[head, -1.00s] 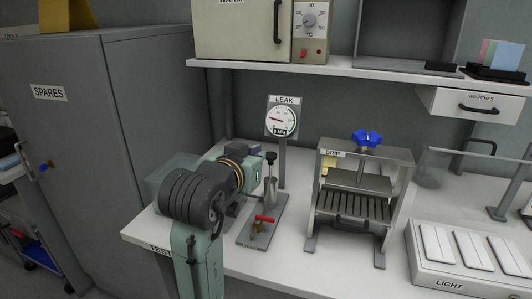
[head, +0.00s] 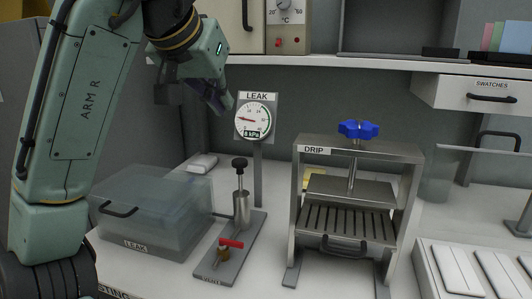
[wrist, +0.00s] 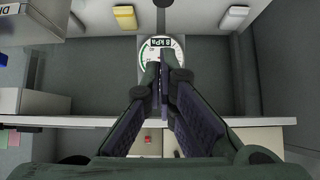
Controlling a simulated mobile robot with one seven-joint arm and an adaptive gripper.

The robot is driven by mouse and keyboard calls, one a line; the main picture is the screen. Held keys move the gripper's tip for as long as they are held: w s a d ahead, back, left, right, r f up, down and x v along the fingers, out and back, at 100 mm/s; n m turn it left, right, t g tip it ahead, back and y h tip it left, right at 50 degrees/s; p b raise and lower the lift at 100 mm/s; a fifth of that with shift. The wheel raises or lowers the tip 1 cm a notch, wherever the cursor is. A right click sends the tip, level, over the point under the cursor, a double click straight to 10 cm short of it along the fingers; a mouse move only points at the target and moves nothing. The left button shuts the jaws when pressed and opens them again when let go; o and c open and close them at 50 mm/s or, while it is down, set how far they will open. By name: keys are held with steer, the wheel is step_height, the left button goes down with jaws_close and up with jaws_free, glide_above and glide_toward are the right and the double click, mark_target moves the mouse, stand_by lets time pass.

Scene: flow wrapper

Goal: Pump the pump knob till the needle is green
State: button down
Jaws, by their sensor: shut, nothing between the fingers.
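The pump (head: 241,205) stands upright on a grey base plate, a metal cylinder with a black pump knob (head: 239,163) on top. The round leak gauge (head: 254,119) is on a post behind it. Its red needle points left, away from the green arc on the right side of the dial, and its readout shows 8 kPa. My gripper (head: 222,103) is up at the left of the gauge, above and apart from the knob. In the wrist view its fingers (wrist: 163,75) are together and empty, covering part of the gauge (wrist: 154,43).
A red-handled valve (head: 231,243) sits at the front of the plate. A clear leak box (head: 150,215) stands left and the metal drip press (head: 302,215) with a blue knob stands right. A shelf (head: 380,63) runs above.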

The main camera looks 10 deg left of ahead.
steer(key=shift+s+d+r, duration=0.1)
steer(key=shift+s+r, duration=0.15)
steer(key=shift+s, duration=0.05)
steer(key=shift+w, duration=0.1)
glide_above(241, 162)
step_height(241, 162, down, 8)
steer(key=shift+w+r+p, duration=0.1)
steer(key=shift+r+p, duration=0.15)
steer(key=shift+p, duration=0.05)
step_height(241, 162, down, 2)
steer(key=shift+f, duration=0.8)
